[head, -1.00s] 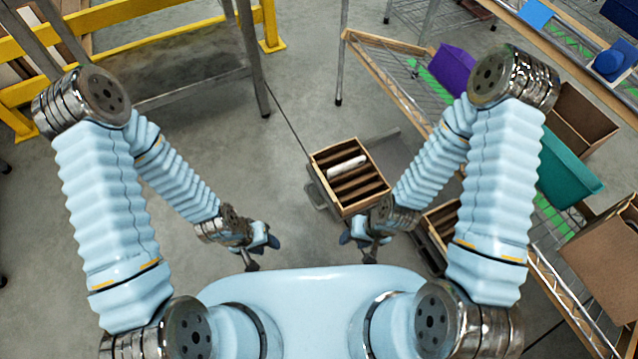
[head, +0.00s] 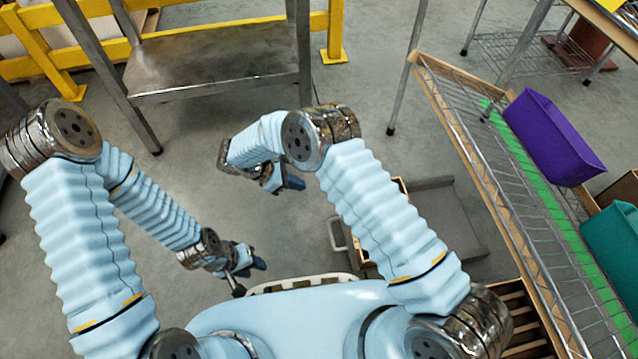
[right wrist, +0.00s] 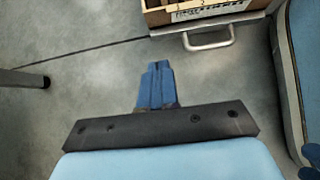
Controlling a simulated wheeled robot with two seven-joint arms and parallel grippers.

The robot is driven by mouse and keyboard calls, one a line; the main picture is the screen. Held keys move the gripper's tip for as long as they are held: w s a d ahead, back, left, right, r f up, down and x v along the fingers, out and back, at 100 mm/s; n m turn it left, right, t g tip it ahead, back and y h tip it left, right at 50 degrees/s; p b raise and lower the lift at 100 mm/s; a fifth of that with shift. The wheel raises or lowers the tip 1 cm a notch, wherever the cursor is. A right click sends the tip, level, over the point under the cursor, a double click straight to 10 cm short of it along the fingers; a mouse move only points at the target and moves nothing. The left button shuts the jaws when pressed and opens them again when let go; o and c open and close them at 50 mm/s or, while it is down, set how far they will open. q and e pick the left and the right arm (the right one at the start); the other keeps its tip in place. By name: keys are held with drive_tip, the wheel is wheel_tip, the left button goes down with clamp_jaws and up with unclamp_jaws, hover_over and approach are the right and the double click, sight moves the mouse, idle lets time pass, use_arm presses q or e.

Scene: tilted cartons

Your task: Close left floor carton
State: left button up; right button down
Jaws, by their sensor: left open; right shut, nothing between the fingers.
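No carton with visible flaps can be made out, so I cannot tell which thing is the left floor carton. A wooden divided box (right wrist: 200,12) with a printed label shows at the top of the right wrist view, cut off by the frame. In the head view my right arm hides most of a wooden box there. My right gripper (head: 284,184) is shut and empty, held out in front over the floor; its blue fingers (right wrist: 156,84) are together, apart from the box. My left gripper (head: 248,268) is open and empty, low at the left near my body.
A grey platform (head: 452,215) with a metal handle (right wrist: 208,38) lies by the box. A wire rack (head: 470,130) with a purple bin (head: 550,137) and teal bin (head: 615,240) stands right. Another divided box (head: 525,320) is lower right. A steel table (head: 215,62) stands ahead.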

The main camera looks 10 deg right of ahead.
drive_tip(key=w+d+f, duration=0.1)
drive_tip(key=d+f, duration=0.5)
drive_tip(key=d, duration=0.4)
drive_tip(key=shift+d+f+b, duration=0.25)
drive_tip(key=shift+d+b, duration=0.15)
drive_tip(key=shift+b, duration=0.05)
drive_tip(key=shift+d, duration=0.1)
drive_tip(key=d+b, duration=0.1)
drive_tip(key=d, duration=2.2)
drive_tip(key=shift+w+d, duration=0.3)
drive_tip(key=shift+w, duration=0.15)
drive_tip(key=shift+d, duration=0.1)
